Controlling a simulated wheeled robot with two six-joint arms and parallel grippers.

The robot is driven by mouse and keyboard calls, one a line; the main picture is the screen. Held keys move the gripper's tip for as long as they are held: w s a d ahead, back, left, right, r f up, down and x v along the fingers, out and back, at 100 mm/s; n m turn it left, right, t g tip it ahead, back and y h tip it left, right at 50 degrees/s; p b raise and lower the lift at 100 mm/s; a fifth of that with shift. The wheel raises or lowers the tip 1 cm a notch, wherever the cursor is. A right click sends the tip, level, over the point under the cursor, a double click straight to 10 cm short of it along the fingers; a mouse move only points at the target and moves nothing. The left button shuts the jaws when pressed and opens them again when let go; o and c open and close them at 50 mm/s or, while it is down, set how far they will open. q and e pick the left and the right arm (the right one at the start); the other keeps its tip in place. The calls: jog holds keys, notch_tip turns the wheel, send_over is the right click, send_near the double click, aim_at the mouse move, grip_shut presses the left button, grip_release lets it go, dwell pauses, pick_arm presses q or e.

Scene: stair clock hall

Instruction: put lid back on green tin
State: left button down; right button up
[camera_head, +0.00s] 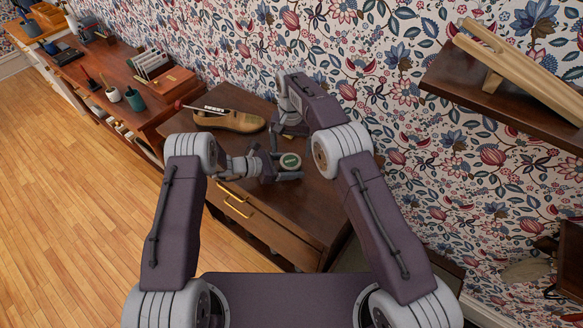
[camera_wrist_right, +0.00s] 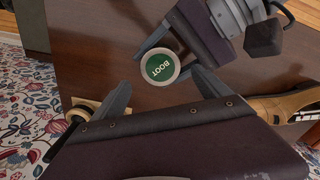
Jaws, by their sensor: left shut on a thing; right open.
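The green tin (camera_head: 290,161) is small and round, with a pale rim and a green top. In the right wrist view the tin (camera_wrist_right: 161,67) shows the word BOOT on its green face. My left gripper (camera_head: 284,168) is shut on it over the brown cabinet top; its fingers (camera_wrist_right: 172,57) flank the tin in the right wrist view. My right gripper (camera_wrist_right: 162,92) is open and empty, its fingers spread at either side below the tin. I cannot tell whether the green face is a lid or the tin itself. No separate lid is clearly identifiable.
A tan shoe (camera_head: 232,121) stands on the cabinet top (camera_head: 308,205) at the left. A wall shelf (camera_head: 500,98) juts out at right. Cabinet top is clear in front.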

aim_at(291, 161)
pick_arm(q)
jog(key=shift+w, duration=0.1)
pick_arm(e)
jog(key=shift+c, duration=1.2)
jog(key=n, duration=0.2)
jog(key=shift+s+n, duration=0.2)
jog(key=shift+n, duration=0.1)
jog(key=shift+s+d+r+n, duration=0.1)
jog(key=shift+r+n, duration=0.3)
jog(key=shift+n, duration=0.8)
jog(key=r+n, duration=0.2)
jog(key=n, duration=0.1)
jog(key=shift+a+r, duration=0.2)
jog(key=shift+r, duration=0.15)
jog(key=shift+f, duration=0.1)
notch_tip(291, 161, down, 8)
jog(key=shift+r, duration=0.1)
jog(key=shift+c, duration=0.3)
